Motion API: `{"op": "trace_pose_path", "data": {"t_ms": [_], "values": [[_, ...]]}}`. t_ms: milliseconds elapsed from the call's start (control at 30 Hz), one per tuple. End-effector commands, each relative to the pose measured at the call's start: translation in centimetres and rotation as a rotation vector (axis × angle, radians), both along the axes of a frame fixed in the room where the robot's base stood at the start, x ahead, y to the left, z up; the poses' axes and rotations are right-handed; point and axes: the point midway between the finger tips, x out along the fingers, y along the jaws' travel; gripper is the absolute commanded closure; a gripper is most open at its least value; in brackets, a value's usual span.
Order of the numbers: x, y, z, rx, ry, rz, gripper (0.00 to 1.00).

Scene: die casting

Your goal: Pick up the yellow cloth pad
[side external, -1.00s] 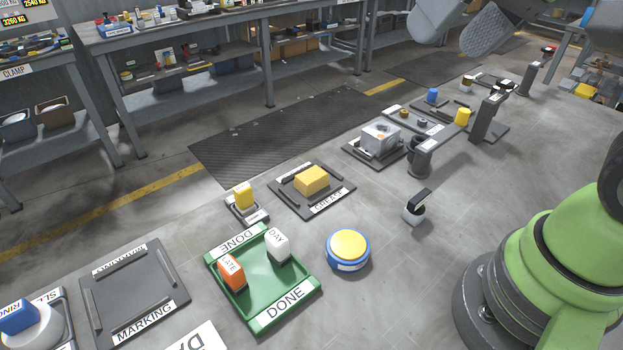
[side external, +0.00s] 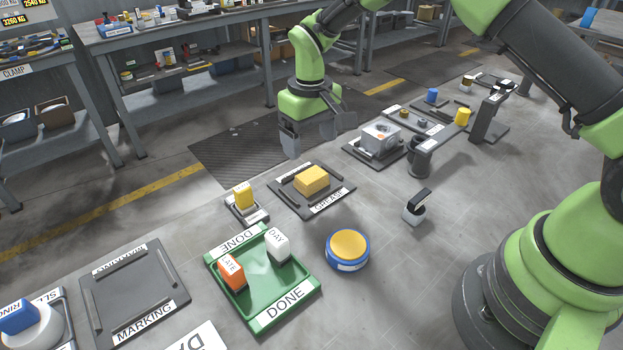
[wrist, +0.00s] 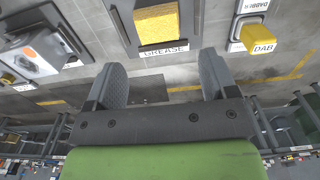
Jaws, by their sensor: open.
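A yellow block with a rough, cloth-like surface (side external: 312,180) lies on the dark tray labelled GREASE (side external: 336,200); the block also shows at the top of the wrist view (wrist: 157,22). A smaller, smooth yellow block marked DAB (side external: 243,196) stands upright in a small holder to the left; it shows at the upper right of the wrist view (wrist: 257,37). I cannot tell for sure which is the cloth pad. My gripper (side external: 310,143) is open and empty, raised above and behind the GREASE tray. Its two fingers (wrist: 163,72) are wide apart, with only floor between them.
A metal casting (side external: 381,138) sits on a tray right of the GREASE tray. A green DONE tray (side external: 262,275) holds an orange and a white block. A round blue-and-yellow button (side external: 348,248) stands in front. An empty MARKING tray (side external: 135,290) lies left.

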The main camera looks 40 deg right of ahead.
Motion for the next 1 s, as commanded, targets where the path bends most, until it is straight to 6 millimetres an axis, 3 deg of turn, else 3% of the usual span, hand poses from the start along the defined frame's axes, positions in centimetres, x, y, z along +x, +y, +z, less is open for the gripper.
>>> {"op": "trace_pose_path", "data": {"t_ms": [133, 367, 633, 967, 1000], "values": [[-0.1, 0.0, -2.4, 0.000, 0.005, -0.001, 0.21], [0.0, -0.1, -4.5, 0.001, 0.002, -0.001, 0.21], [0.1, -0.4, -8.4, 0.000, 0.002, -0.002, 0.21], [0.1, -0.4, -9.1, 0.001, -0.001, -0.002, 0.21], [0.1, -0.4, -9.1, 0.001, 0.000, -0.002, 0.30]]}}
